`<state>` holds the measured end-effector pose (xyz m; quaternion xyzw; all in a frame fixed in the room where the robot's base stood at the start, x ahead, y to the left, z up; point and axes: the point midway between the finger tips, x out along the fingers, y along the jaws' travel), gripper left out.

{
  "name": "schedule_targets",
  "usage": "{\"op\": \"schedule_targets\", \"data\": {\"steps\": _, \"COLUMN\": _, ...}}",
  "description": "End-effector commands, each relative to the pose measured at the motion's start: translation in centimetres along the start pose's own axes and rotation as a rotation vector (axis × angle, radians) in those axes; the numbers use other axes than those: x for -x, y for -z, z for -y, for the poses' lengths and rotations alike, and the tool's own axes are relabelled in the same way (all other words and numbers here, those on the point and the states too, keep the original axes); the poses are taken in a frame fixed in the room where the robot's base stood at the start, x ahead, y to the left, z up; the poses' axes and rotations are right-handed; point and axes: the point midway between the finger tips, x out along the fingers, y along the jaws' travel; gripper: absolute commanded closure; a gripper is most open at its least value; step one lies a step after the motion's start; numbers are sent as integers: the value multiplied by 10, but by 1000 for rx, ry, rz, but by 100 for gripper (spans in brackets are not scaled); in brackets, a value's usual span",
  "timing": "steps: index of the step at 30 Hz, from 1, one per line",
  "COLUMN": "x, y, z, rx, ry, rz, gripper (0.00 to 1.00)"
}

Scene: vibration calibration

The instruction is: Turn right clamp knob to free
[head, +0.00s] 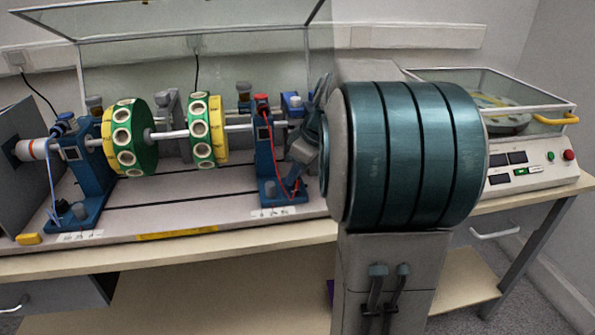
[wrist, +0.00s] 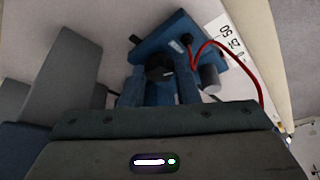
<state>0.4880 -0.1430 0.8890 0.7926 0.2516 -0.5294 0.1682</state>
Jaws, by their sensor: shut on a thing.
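The right pedestal (head: 266,150) is a blue upright on a blue foot at the right end of the shaft. In the wrist view its blue body (wrist: 185,45) shows with a dark round knob (wrist: 158,66); I take this as the right clamp knob. My gripper (wrist: 158,80) is shut on this knob, with one blue finger on each side. In the head view my gripper (head: 294,180) reaches the pedestal's right side from the right, and the knob is hidden. I cannot tell the knob's turn angle.
The shaft (head: 178,133) carries two green and yellow discs (head: 140,137) (head: 202,131). A left blue pedestal (head: 88,168) stands beyond them. A red cable (wrist: 232,54) loops close to my fingers. A control console (head: 535,170) is at right. A clear cover (head: 200,55) stands raised behind.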

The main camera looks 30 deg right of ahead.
Motion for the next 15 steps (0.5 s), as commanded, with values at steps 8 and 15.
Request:
{"op": "schedule_targets", "data": {"steps": 8, "x": 0, "y": -1, "z": 0, "rx": -2, "ry": 1, "rz": 3, "gripper": 52}}
{"op": "schedule_targets", "data": {"steps": 15, "x": 0, "y": -1, "z": 0, "rx": -2, "ry": 0, "rz": 1, "gripper": 49}}
